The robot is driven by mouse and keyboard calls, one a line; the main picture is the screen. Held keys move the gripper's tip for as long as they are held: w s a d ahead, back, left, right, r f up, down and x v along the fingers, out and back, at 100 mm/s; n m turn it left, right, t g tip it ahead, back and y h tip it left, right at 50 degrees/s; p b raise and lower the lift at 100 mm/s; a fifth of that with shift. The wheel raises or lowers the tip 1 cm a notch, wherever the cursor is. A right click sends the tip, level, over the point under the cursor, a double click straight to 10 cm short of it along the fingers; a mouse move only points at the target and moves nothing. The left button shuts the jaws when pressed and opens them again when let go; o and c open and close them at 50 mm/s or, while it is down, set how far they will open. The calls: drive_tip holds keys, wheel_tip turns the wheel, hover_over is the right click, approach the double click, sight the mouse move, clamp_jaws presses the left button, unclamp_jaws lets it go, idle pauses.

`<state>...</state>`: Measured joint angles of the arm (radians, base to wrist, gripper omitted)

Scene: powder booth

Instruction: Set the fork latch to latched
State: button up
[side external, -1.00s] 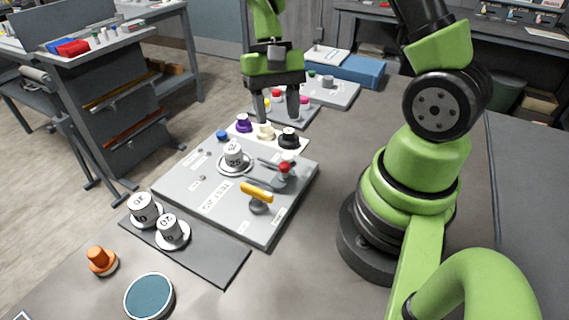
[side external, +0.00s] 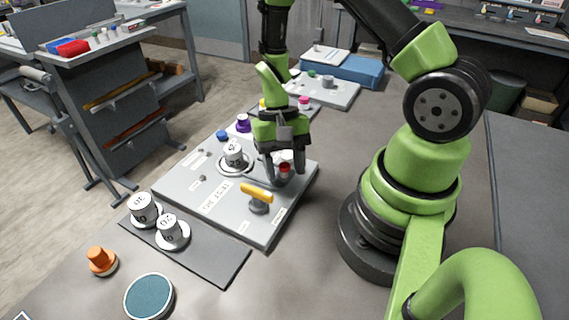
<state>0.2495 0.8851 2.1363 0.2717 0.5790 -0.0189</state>
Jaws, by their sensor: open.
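A grey panel board (side external: 190,190) lies on the bench with several fittings on it. The fork latch (side external: 284,170), which appears to be the fitting with a red knob near the board's right edge, sits low between my fingers. My gripper (side external: 284,175) is open, pointing down, with one finger on each side of the red knob. Contact cannot be told. My fingers hide most of the latch's prongs and base, so its position cannot be read.
A yellow handle (side external: 257,192) on a post stands just in front of my gripper. A white numbered dial (side external: 234,155) is to its left. Two more white dials (side external: 143,207) (side external: 170,229) sit on a dark plate. Purple knob (side external: 243,123) stands behind the board.

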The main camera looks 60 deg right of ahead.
clamp_jaws()
drive_tip(key=shift+w, duration=3.05)
unclamp_jaws()
drive_tip(key=v, duration=1)
drive_tip(key=shift+r, duration=0.1)
